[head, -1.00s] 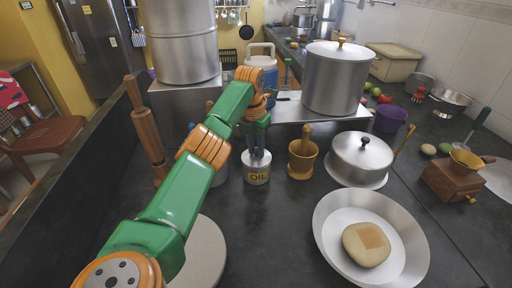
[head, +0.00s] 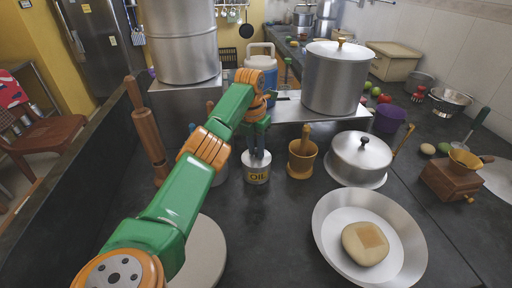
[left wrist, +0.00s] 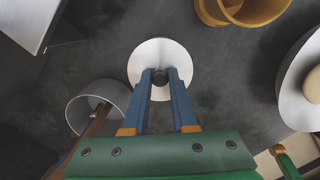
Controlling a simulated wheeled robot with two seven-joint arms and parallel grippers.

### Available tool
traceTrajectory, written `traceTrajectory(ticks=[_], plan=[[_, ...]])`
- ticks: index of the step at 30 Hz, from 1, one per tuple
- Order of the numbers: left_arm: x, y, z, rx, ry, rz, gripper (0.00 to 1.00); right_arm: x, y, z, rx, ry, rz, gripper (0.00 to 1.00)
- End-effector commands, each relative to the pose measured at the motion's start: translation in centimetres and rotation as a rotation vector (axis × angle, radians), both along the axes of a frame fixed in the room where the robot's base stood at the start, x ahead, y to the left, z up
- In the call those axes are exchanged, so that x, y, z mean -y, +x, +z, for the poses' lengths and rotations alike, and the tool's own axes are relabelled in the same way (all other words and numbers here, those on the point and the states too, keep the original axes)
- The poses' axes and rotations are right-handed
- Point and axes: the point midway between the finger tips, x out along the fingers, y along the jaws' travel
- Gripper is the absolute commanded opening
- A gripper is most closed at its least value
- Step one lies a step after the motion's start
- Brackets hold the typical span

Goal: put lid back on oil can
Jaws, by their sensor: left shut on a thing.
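The oil can (head: 257,175) is a small steel canister with an "OIL" label, upright on the dark counter in the head view. My left gripper (head: 257,155) points straight down at its top. In the left wrist view, my left gripper (left wrist: 160,76) is shut on the dark knob of the lid (left wrist: 160,48), a round pale disc. The lid is at the can's top and hides the can below it in that view. I cannot tell whether it is fully seated. My right gripper is not in view.
A brass mortar with pestle (head: 302,160) stands close to the right of the can. A steel pot (left wrist: 92,98) is close on the other side. A domed lid (head: 360,155), a pan holding bread (head: 335,225) and a large pot (head: 333,82) are farther right. Bare counter lies in front.

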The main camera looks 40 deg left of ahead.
Motion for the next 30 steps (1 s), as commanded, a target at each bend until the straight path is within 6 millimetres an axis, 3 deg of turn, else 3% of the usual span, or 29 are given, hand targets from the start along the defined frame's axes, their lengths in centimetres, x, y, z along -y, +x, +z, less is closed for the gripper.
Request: traceTrajectory(ticks=[9, 10, 14, 20, 24, 30], plan=[[0.01, 0.00, -0.02, 0.000, 0.000, 0.000, 0.00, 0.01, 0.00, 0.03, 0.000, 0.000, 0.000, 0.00], [0.01, 0.00, -0.02, 0.000, 0.000, 0.000, 0.28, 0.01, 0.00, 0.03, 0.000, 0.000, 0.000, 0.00], [0.00, 0.00, -0.02, 0.000, 0.000, 0.000, 0.60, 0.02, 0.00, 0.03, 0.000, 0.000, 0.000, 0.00], [0.00, 0.00, -0.02, 0.000, 0.000, 0.000, 0.60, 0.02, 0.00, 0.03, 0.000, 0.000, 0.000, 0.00], [0.00, -0.01, -0.02, 0.000, 0.000, 0.000, 0.90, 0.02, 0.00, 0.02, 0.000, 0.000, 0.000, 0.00], [0.00, -0.01, -0.02, 0.000, 0.000, 0.000, 0.90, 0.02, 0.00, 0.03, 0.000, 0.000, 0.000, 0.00]])
